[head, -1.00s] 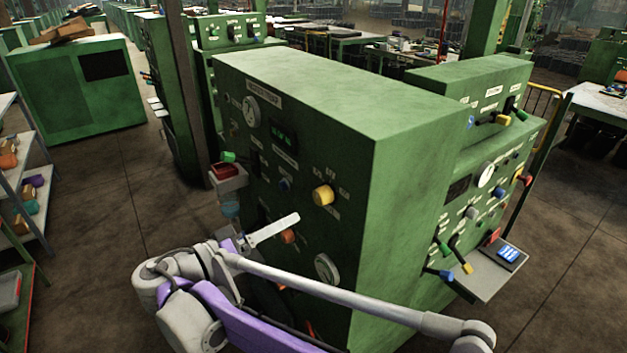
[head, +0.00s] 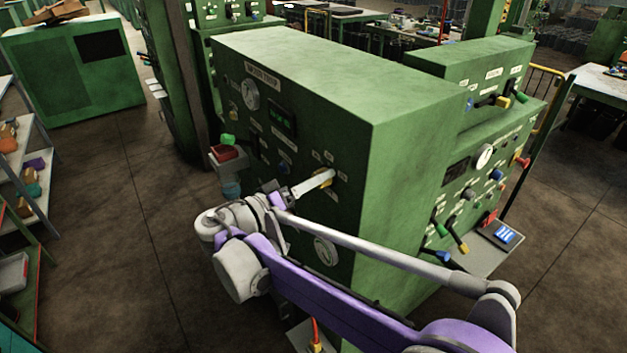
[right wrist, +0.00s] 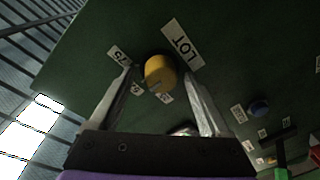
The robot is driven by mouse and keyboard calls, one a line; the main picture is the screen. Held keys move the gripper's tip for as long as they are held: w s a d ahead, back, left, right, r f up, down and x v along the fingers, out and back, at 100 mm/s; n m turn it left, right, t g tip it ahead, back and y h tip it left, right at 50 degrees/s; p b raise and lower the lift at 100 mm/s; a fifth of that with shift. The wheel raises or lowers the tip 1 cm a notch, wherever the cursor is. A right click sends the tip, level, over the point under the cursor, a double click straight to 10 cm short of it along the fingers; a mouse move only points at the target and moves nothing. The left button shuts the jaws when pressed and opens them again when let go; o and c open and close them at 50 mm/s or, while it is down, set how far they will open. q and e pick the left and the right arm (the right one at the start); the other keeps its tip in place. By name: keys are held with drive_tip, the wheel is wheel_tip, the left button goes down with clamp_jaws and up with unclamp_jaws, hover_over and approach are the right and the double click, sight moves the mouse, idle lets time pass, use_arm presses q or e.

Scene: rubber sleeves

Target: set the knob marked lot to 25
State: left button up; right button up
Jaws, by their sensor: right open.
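The yellow knob (head: 328,182) is on the front panel of the green machine, partly hidden by my right gripper in the head view. In the right wrist view the yellow knob (right wrist: 160,72) sits beside a white label reading LOT (right wrist: 182,44). Small number labels surround it; one reads 75 (right wrist: 118,54), and the lower ones are hard to read. A dark mark shows on the knob's lower side; its exact setting is unclear. My right gripper (right wrist: 158,76) is open, with one finger on each side of the knob; contact cannot be told. My left gripper is out of view.
A round gauge (head: 251,94) and a green-lit display (head: 283,122) are on the same panel. A blue knob (right wrist: 259,107) is nearby.

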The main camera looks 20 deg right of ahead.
clamp_jaws()
idle(0.3)
drive_tip(key=n+g, duration=0.1)
drive_tip(key=n, duration=0.8)
drive_tip(key=shift+w, duration=0.1)
idle(0.5)
drive_tip(key=shift+n, duration=0.4)
unclamp_jaws()
